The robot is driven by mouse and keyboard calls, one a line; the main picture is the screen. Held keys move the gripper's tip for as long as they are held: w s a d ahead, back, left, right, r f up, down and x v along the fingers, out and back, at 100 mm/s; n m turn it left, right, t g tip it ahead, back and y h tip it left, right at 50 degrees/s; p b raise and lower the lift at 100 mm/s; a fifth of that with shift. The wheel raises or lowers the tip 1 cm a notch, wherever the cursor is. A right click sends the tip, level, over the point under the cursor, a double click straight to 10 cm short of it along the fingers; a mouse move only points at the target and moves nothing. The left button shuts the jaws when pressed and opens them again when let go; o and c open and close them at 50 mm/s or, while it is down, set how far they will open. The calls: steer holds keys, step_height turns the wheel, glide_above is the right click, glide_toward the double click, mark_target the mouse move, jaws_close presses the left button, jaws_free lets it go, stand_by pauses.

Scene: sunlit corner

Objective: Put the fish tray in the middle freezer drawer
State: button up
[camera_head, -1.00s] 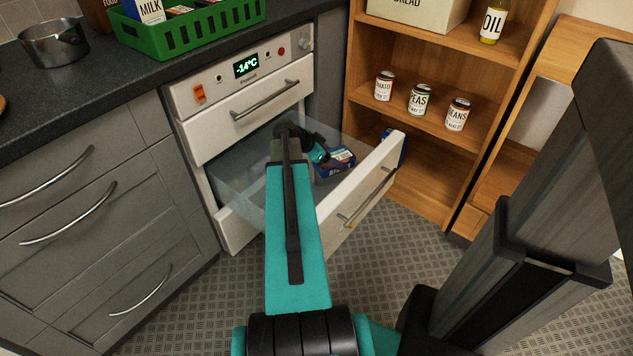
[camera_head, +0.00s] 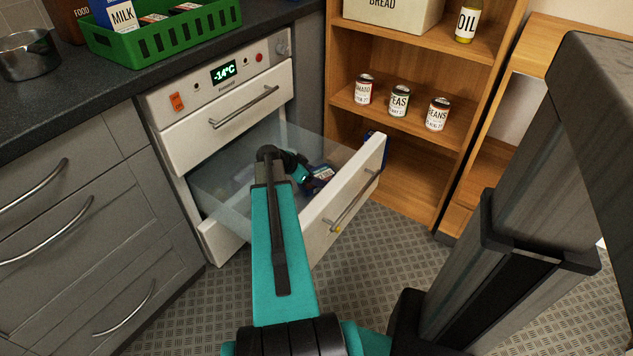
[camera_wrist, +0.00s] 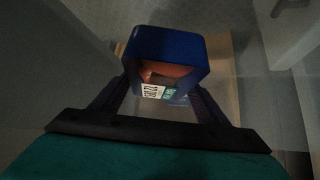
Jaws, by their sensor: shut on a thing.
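The fish tray is a blue tray with pinkish contents and a white-and-green label, seen in the wrist view (camera_wrist: 165,45). My gripper (camera_wrist: 163,98) is shut on it, one finger on each side. In the head view the tray (camera_head: 322,174) is inside the open middle freezer drawer (camera_head: 345,200), close behind its white front. My gripper (camera_head: 306,177) reaches down into the drawer there. The drawer has clear side walls. My arm and the drawer front hide part of the tray, and I cannot tell whether it touches the drawer floor.
The freezer's top drawer (camera_head: 225,118) is closed. A wooden shelf with cans (camera_head: 399,100) stands to the right, and a blue item (camera_head: 376,139) shows behind the drawer front's far end. A green crate (camera_head: 165,35) sits on the counter.

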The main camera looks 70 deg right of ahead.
steer(key=shift+f, duration=1)
steer(key=shift+f, duration=0.1)
steer(key=o, duration=1.3)
steer(key=shift+o, duration=0.2)
steer(key=shift+r, duration=0.2)
steer(key=p+v, duration=0.1)
steer(key=v, duration=1.1)
steer(key=shift+p, duration=0.4)
